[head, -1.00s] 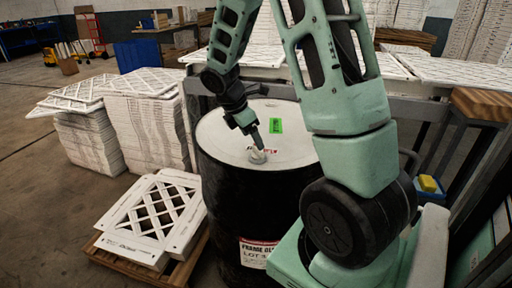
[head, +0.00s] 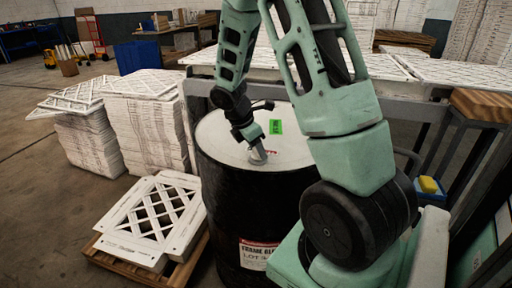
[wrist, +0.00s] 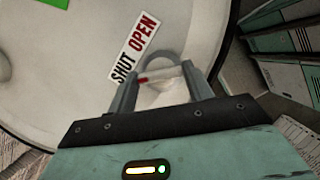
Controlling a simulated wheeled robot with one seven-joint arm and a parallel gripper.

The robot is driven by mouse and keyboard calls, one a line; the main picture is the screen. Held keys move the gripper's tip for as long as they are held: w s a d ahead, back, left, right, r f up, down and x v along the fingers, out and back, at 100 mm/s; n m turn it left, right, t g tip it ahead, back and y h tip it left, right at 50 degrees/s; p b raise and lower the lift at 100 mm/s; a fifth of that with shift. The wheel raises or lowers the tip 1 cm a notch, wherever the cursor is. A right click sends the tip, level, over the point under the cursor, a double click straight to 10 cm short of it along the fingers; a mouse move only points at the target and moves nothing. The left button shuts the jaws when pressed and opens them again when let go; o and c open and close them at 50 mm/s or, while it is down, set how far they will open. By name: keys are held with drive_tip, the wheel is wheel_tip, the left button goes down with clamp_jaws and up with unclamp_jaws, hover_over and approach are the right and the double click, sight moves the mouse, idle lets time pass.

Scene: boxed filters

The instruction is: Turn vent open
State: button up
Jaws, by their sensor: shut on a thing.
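A black drum (head: 228,205) with a white lid (head: 225,140) stands in front of me. On the lid is a small pale vent (wrist: 168,95) with a light bar across it and a red mark at the bar's left end. A white label (wrist: 133,48) beside it reads SHUT and OPEN. The red mark is close to the SHUT end. My gripper (head: 258,153) points down at the lid; in the wrist view its fingers (wrist: 163,90) are shut on the vent, one on each side. The fingers hide part of the vent, and my gripper covers much of the label in the head view.
A green sticker (head: 275,127) lies on the lid behind my gripper. A pallet with white filter frames (head: 150,215) stands left of the drum, and stacked filters (head: 148,125) stand behind it. A rail and tables with filters run behind the drum. Open floor lies far left.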

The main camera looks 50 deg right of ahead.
drive_tip(key=shift+r+m+p, duration=0.1)
drive_tip(key=shift+m+p, duration=0.25)
drive_tip(key=shift+m, duration=0.05)
drive_tip(key=m+g+p, duration=0.1)
drive_tip(key=m+p, duration=0.1)
drive_tip(key=shift+r+m+p, duration=0.1)
drive_tip(key=shift+m+p, duration=0.2)
drive_tip(key=m+y+p, duration=0.1)
drive_tip(key=m+p, duration=0.1)
drive_tip(key=m+g+y+p, duration=0.1)
drive_tip(key=m, duration=0.2)
drive_tip(key=shift+w+d+g+p, duration=0.2)
drive_tip(key=shift+g+p, duration=0.1)
drive_tip(key=shift+p, duration=0.05)
drive_tip(key=m+y+p, duration=0.1)
drive_tip(key=m+y, duration=0.1)
drive_tip(key=m, duration=0.3)
drive_tip(key=shift+d+p, duration=0.15)
drive_tip(key=shift+p, duration=0.2)
drive_tip(key=shift+d+m+y+p, duration=0.1)
drive_tip(key=shift+m+y+p, duration=0.5)
drive_tip(key=shift+m, duration=1.7)
drive_tip(key=shift+y, duration=0.3)
drive_tip(key=o, duration=1)
drive_tip(key=shift+f, duration=0.2)
drive_tip(key=shift+r, duration=0.1)
drive_tip(key=b+v, duration=0.2)
drive_tip(key=v, duration=1.5)
drive_tip(key=shift+r+b, duration=0.15)
drive_tip(key=shift+b, duration=0.25)
